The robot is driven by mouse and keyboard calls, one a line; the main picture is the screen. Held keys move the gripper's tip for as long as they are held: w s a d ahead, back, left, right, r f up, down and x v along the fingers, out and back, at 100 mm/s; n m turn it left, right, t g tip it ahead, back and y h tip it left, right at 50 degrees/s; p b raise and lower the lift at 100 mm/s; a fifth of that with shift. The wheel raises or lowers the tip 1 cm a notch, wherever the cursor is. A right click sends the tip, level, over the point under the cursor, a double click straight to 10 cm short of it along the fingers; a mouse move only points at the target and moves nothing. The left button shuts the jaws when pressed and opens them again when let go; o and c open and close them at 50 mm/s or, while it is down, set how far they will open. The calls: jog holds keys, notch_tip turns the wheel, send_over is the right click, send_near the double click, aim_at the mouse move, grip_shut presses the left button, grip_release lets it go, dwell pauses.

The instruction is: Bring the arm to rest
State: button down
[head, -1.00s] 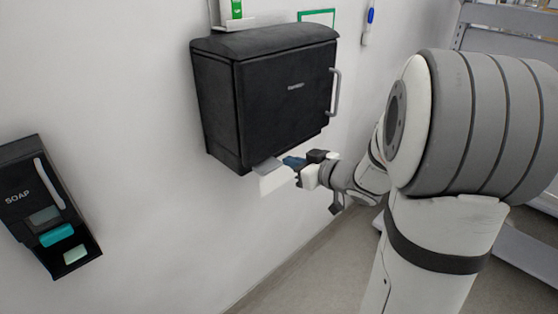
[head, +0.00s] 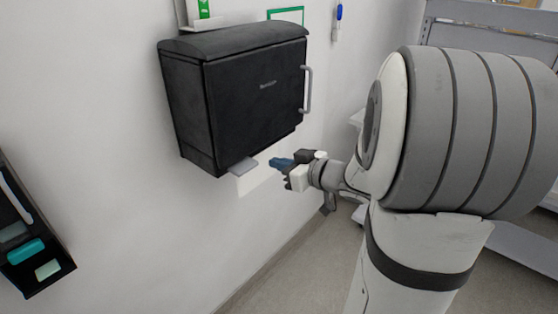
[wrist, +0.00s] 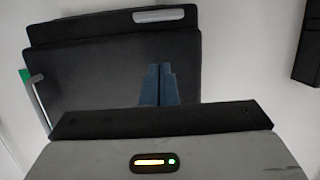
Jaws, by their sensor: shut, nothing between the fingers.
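My gripper (head: 280,163) is in the middle of the head view, just right of and below the lower edge of the black wall dispenser (head: 255,95). Its blue fingers are together and hold nothing. In the wrist view the closed blue fingers (wrist: 158,85) show in front of the dark dispenser (wrist: 100,70). The gripper looks apart from the dispenser in the head view. White paper (head: 262,179) shows below the dispenser, next to a grey tab (head: 243,166) at its underside.
A black soap dispenser (head: 32,262) with a teal part hangs on the wall at the lower left. Grey shelving (head: 480,35) stands at the back right. A blue pen-like item (head: 339,12) hangs on the wall. Grey floor (head: 285,280) below my gripper looks clear.

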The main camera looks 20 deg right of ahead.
dwell(0.3)
jog(key=s+d+r+m+g+h, duration=0.1)
jog(key=s+d+m+g+h, duration=0.25)
jog(key=h, duration=0.65)
jog(key=s+a+f+m+g+y, duration=0.1)
jog(key=s+a+f+g, duration=0.1)
jog(key=s+a, duration=0.3)
jog(key=s+a+f+m+g+y, duration=0.1)
jog(key=s+a+g, duration=0.3)
jog(key=s, duration=0.8)
jog(key=shift+a+f, duration=0.4)
jog(key=shift+f, duration=0.15)
jog(key=shift+m+g, duration=0.25)
